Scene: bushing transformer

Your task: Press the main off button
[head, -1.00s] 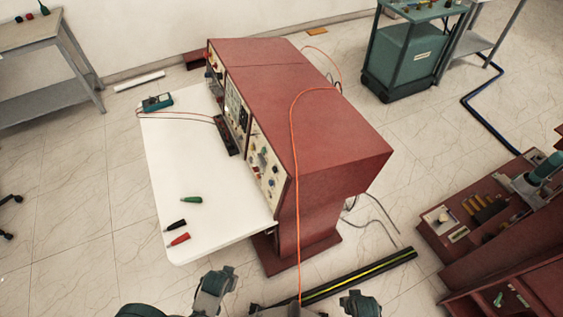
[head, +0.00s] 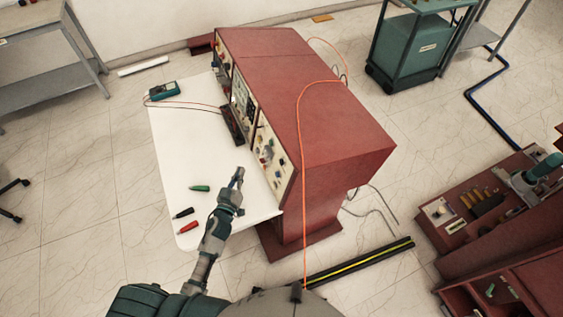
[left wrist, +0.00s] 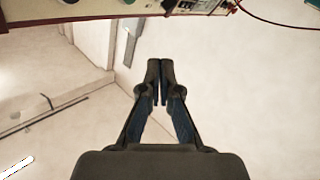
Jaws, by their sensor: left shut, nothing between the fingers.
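A red console (head: 310,110) stands at the centre of the head view, its control panel (head: 268,155) facing left over a white table (head: 175,140). Knobs and switches show on the panel, but I cannot tell which is the main off button. My left gripper (head: 239,175) is over the white table, in front of the near part of the panel and apart from it. In the left wrist view the left gripper (left wrist: 159,70) is shut and empty, its fingertips together. The panel's lower edge (left wrist: 85,12) shows at the top of that view. My right gripper is not in view.
A green pen-like tool (head: 200,188), a black one (head: 183,212) and a red one (head: 188,228) lie on the table. A teal meter (head: 164,90) with leads lies at the table's far end. An orange cable (head: 300,200) hangs over the console.

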